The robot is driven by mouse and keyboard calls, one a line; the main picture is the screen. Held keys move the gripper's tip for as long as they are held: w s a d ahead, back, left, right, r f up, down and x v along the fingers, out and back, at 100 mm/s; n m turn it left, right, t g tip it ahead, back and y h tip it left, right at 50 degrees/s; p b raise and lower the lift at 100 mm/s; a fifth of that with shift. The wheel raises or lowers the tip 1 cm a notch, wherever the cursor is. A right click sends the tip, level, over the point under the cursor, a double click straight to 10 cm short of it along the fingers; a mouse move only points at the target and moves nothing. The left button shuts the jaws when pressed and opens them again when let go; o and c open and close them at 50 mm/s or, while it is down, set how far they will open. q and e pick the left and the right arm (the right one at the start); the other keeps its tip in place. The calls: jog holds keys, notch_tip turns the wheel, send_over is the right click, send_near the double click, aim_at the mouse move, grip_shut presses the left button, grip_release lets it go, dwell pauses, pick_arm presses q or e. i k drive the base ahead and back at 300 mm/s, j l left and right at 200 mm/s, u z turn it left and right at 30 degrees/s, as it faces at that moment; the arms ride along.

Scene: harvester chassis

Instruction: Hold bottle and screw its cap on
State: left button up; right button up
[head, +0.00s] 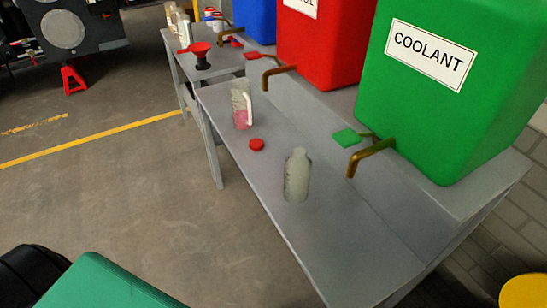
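A pale, translucent bottle (297,177) stands upright on the grey bench (330,245), in front of the green tank's spout; no cap shows on its neck. A small red cap (257,145) lies on the bench to the left of and behind this bottle, apart from it. A second clear bottle (241,106) with pink liquid low inside and a white strip on its side stands farther back on the bench. Neither of my grippers shows in the head view, so I cannot see whether they hold anything.
The green coolant tank (480,100) with a brass spout (368,157) and green square piece (347,138) is at right. The red tank (320,60) stands behind. Floor left of the bench is open.

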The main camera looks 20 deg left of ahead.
aim_at(299, 166)
jog(key=i+j+z, duration=0.15)
jog(key=j, duration=0.45)
jog(key=i+j+z, duration=0.15)
jog(key=j, duration=0.5)
jog(key=i+j+z, duration=0.15)
jog(key=j, duration=0.5)
jog(key=i+j+z, duration=0.15)
jog(key=j, duration=0.5)
jog(key=k+l, duration=0.05)
